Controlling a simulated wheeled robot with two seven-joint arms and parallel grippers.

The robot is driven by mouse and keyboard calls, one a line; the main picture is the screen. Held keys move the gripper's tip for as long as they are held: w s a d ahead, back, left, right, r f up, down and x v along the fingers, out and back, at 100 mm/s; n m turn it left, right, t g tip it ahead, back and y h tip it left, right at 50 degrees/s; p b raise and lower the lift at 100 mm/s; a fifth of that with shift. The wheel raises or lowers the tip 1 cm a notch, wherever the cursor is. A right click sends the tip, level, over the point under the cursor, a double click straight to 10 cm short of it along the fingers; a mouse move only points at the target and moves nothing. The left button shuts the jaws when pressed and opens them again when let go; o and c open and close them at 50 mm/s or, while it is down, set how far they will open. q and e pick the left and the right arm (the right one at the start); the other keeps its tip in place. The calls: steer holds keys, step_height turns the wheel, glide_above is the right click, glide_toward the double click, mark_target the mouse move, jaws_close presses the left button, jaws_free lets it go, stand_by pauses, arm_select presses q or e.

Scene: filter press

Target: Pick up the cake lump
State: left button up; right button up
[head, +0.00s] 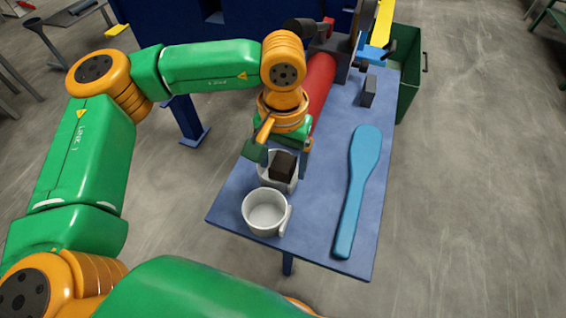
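A dark brown block (284,166), which looks like the cake lump, shows at the mouth of the rear white cup (276,184) on the blue table (322,215). I cannot tell whether it rests in the cup or is held just above it. My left gripper (284,160) is pointed down over this cup, with its fingers to either side of the lump. The wrist hides part of the fingers, so I cannot tell whether they touch the lump. My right gripper is not in view.
A second white cup (265,212) stands at the table's front left and looks empty. A blue paddle (357,190) lies along the right side. A small dark grey block (369,91) stands further back. A red cylinder (318,84) lies behind my wrist. A green bin (408,75) stands beyond the right edge.

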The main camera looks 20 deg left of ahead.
arm_select(q)
steer(key=shift+s, duration=0.1)
steer(key=c, duration=0.7)
jaws_close()
steer(key=shift+r, duration=0.6)
steer(key=w+d+r+p, duration=0.2)
steer(key=w+d+r, duration=0.1)
steer(key=d+r, duration=0.9)
steer(key=shift+d+p, duration=0.4)
steer(key=shift+d, duration=0.45)
